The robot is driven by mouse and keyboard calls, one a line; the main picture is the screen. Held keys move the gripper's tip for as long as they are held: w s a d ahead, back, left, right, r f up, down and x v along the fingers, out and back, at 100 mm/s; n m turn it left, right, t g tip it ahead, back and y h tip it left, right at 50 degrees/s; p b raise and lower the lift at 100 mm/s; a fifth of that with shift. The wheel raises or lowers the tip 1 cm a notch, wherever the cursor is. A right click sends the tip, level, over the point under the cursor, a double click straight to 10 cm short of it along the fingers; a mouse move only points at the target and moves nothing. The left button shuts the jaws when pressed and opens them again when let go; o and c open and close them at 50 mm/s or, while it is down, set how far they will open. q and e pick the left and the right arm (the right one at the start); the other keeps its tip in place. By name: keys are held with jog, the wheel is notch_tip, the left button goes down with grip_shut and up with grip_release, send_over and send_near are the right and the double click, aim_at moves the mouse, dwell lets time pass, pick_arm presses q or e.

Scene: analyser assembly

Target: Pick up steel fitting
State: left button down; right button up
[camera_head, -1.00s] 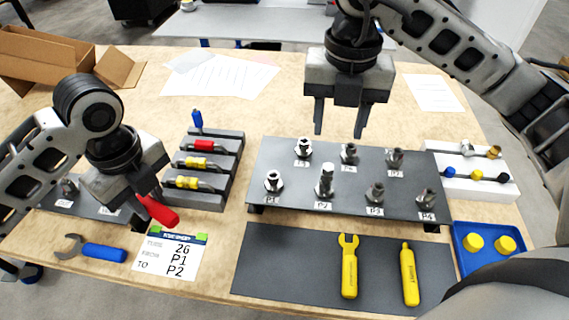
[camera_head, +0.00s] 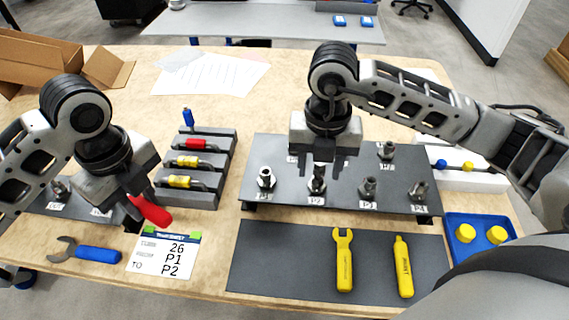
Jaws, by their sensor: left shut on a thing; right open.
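Steel fittings stand upright on the dark raised plate (camera_head: 347,203). The front row has a fitting at P1 (camera_head: 266,178), one at P2 (camera_head: 317,186), one at P3 (camera_head: 369,188) and one at P4 (camera_head: 418,191). Another fitting (camera_head: 388,150) shows at the back right; the other back posts are mostly hidden by my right gripper. My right gripper (camera_head: 318,171) points down over the P2 fitting with its fingers apart. Whether the fingers straddle its top, I cannot tell. My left gripper (camera_head: 137,207) is shut on a red-handled tool (camera_head: 151,210) at the left.
A card (camera_head: 167,255) reads 26, P1, P2. A blue-handled wrench (camera_head: 97,254) lies left of it. A yellow wrench (camera_head: 344,262) and a yellow tool (camera_head: 403,268) lie on the dark mat (camera_head: 280,262). A tool rack (camera_head: 187,200), blue tray (camera_head: 483,258) and white holder (camera_head: 470,181) flank the plate.

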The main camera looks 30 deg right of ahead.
grip_shut()
jog(key=shift+r, duration=0.1)
